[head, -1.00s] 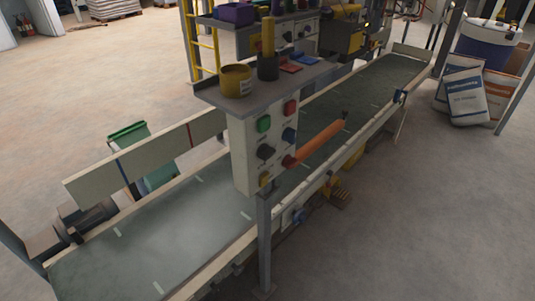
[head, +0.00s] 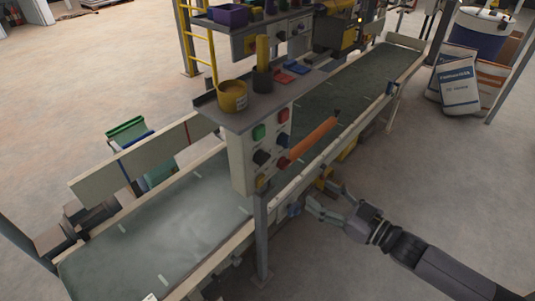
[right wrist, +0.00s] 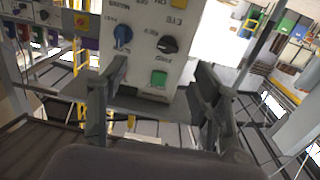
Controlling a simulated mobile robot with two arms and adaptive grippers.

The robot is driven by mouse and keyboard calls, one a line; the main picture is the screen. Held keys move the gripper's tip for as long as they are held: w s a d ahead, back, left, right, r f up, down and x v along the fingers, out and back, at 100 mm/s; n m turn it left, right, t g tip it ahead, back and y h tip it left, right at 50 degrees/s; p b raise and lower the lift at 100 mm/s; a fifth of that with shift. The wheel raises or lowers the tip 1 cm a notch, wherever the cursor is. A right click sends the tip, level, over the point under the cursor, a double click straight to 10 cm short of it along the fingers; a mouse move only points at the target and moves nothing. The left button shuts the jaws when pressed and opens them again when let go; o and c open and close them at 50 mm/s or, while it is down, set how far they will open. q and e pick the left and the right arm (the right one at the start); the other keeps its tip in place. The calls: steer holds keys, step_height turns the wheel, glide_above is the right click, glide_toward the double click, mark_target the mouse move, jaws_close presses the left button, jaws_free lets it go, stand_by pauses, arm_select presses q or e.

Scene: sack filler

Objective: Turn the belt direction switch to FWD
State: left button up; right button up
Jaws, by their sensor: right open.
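The right wrist view shows the panel upside down, with the black knob (right wrist: 167,44), blue knob (right wrist: 122,36) and green button (right wrist: 158,78). My right gripper (head: 318,197) is open and empty, right of the panel and lower in the picture, apart from the knobs. My left gripper is out of view.
An orange handle (head: 314,138) sticks out to the right of the panel. A shelf above holds a yellow pot (head: 232,96) and a dark cup. The conveyor belt (head: 190,215) runs behind. Sacks (head: 458,85) stand at the right; open floor lies before them.

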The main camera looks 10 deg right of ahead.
mark_target(266, 160)
steer(key=shift+y, duration=0.5)
steer(key=p+x, duration=0.1)
steer(key=x, duration=0.5)
steer(key=r+p+x, duration=0.1)
steer(key=p+x, duration=0.1)
steer(key=x, duration=0.3)
steer(key=s+a+r+p+x, duration=0.1)
steer(key=x, duration=0.5)
steer(key=shift+w+a, duration=0.3)
steer(key=shift+a, duration=0.05)
steer(key=shift+c, duration=0.3)
steer(key=c, duration=1.1)
